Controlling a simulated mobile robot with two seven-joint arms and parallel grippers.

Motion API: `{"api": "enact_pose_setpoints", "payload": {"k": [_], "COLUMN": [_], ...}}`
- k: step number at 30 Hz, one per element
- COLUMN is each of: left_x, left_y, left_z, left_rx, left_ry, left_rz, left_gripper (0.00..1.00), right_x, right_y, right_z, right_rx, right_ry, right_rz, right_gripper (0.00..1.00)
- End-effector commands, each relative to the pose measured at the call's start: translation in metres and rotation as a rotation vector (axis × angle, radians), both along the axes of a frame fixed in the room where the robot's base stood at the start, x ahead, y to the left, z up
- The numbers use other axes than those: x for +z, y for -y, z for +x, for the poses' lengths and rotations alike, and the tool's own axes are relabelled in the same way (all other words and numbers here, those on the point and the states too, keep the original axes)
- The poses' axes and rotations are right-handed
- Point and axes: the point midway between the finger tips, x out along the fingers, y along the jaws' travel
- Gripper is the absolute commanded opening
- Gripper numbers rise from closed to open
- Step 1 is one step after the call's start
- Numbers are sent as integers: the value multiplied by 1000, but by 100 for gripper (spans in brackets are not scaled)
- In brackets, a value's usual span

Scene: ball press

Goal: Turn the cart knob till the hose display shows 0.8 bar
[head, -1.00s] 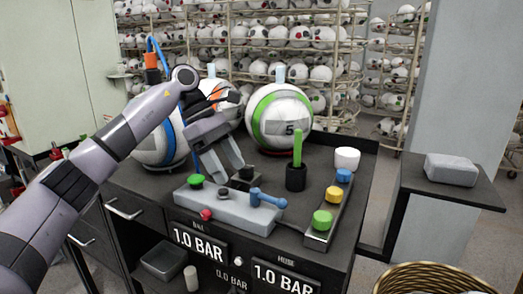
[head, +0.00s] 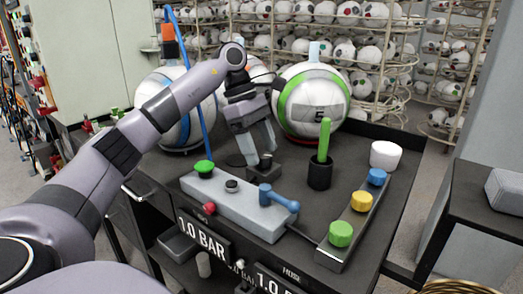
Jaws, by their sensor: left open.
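My left gripper (head: 261,157) is open, pointing down at the cart top behind the grey valve block (head: 238,207). Its fingertips are just above or beside a small black block (head: 263,171); I cannot tell if they touch. The valve block carries a green knob (head: 204,168), a black cap (head: 232,185), a blue lever (head: 279,198) and a red knob (head: 209,208). I cannot tell which control is the cart knob. The hose display (head: 276,282) is cut off at the bottom edge; its visible part reads 1.0. The other large display (head: 203,238) reads 1.0 BAR. My right gripper is not in view.
A ball with a green band (head: 312,104) and a blue-striped ball (head: 184,106) stand behind. A black cup (head: 320,171) holds a green stick. A white cup (head: 384,154) and a strip with green, yellow and blue buttons (head: 362,201) stand right. A blue hose (head: 207,135) hangs left.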

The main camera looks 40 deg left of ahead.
Motion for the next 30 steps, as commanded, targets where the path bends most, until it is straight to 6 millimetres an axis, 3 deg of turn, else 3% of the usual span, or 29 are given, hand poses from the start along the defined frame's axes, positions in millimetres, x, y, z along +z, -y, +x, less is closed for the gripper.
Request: {"api": "enact_pose_setpoints", "payload": {"k": [11, 16, 17, 30], "left_x": [-8, -8, -8, -7], "left_y": [3, 3, 3, 3], "left_z": [1, 1, 1, 0], "left_rx": [1, 1, 1, 86], "left_ry": [1, 1, 1, 0], "left_rz": [-1, -1, -1, 0], "left_gripper": [67, 15, 11, 11], "right_x": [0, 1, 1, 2], "right_y": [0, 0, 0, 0], "right_z": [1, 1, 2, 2], "right_rx": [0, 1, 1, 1], "right_ry": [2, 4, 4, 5], "right_rz": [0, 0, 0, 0], "right_gripper": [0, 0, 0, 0]}}
